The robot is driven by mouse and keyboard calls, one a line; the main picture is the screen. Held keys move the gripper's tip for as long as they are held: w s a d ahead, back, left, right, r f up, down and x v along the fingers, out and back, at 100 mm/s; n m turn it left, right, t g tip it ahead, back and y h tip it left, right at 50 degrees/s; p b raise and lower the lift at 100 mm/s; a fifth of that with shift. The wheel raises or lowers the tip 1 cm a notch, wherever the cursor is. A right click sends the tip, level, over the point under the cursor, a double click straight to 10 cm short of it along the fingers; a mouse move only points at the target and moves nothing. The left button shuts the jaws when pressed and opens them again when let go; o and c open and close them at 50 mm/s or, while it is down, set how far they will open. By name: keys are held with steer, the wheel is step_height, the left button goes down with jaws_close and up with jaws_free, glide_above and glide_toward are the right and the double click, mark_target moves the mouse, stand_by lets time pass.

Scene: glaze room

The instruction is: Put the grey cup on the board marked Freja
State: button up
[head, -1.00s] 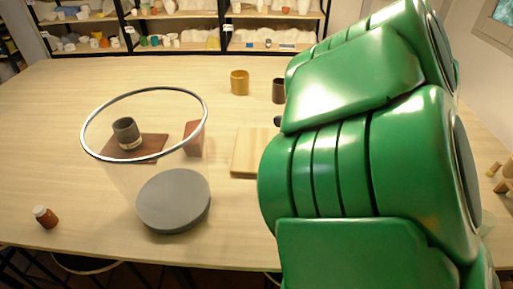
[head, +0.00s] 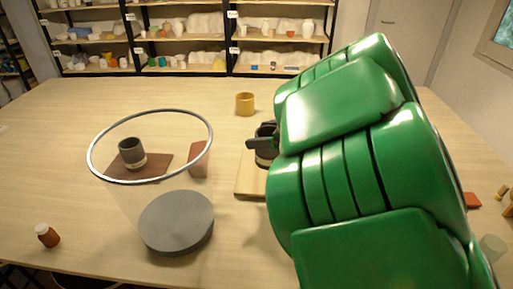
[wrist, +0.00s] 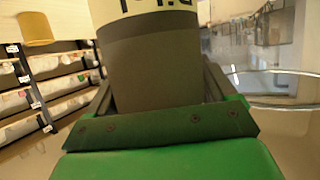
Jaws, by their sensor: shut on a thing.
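My gripper (head: 263,138) is shut on a dark grey cup (head: 263,160) with a pale band. In the wrist view the held cup (wrist: 152,70) fills the space between the fingers; lettering on its band is cut off and unreadable. In the head view it shows over or in front of a pale wooden board (head: 247,180), largely hidden by my green arm; I cannot tell whether it touches. A second dark grey cup (head: 131,150) with a pale band stands on a red-brown board (head: 157,163). No name is legible on either board.
A clear cylinder with a metal rim (head: 98,135) and grey disc base (head: 177,222) stands left, before the red-brown board. A reddish upright block (head: 198,158) is beside it. A mustard cup (head: 245,103) stands behind, a small brown bottle (head: 47,235) front left. The table's far left is clear.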

steer(key=shift+w+a+f, duration=0.4)
steer(key=shift+w+f, duration=1)
steer(key=shift+f, duration=0.4)
steer(key=shift+w+a+f, duration=0.45)
steer(key=shift+w+f, duration=1)
steer(key=shift+f, duration=0.3)
steer(key=shift+w+a+f, duration=0.4)
steer(key=shift+w+f, duration=1)
steer(key=shift+f, duration=0.4)
steer(key=shift+f, duration=0.1)
steer(key=o, duration=1)
steer(key=shift+o, duration=0.2)
steer(key=shift+d+r, duration=0.2)
steer(key=v, duration=1.1)
steer(key=shift+s+d, duration=0.2)
steer(key=shift+r, duration=0.1)
